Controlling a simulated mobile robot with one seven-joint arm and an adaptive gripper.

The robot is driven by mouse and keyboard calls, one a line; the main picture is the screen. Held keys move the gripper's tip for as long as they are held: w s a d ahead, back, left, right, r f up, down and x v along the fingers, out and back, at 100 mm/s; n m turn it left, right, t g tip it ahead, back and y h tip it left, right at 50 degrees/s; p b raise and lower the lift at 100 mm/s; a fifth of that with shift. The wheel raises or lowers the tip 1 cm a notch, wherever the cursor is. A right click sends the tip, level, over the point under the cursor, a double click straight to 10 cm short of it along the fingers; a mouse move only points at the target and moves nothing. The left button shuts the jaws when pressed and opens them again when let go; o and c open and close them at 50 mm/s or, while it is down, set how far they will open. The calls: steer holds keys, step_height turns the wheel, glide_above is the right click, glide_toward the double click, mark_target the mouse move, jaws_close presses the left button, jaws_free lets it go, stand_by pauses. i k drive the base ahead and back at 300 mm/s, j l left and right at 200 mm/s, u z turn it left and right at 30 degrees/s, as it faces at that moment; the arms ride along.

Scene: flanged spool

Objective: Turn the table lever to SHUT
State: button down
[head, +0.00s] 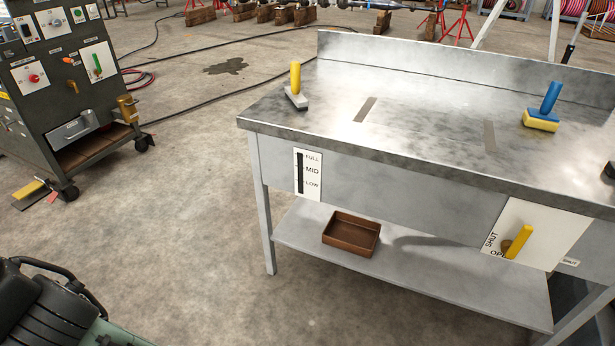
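The table lever (520,241) has a yellow handle and sits on a white plate (552,229) on the front apron of the metal table, at the right. The handle slants, its upper end toward the upper right and its lower end near the word OPEN. The word SHUT is printed on the plate to the left of the handle, and OPEN, partly covered by the handle, is along the bottom edge. I cannot tell for certain which setting the lever is in. My gripper is not in view.
The metal table (420,85) holds a yellow-handled tool (296,86) and a blue-handled brush (544,106). A FULL/MID/LOW slider plate (308,174) is on its front. A brown tray (351,233) sits on the lower shelf. A wheeled control cabinet (60,110) stands left. Open floor lies between.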

mark_target(510, 249)
steer(key=z, duration=1.2)
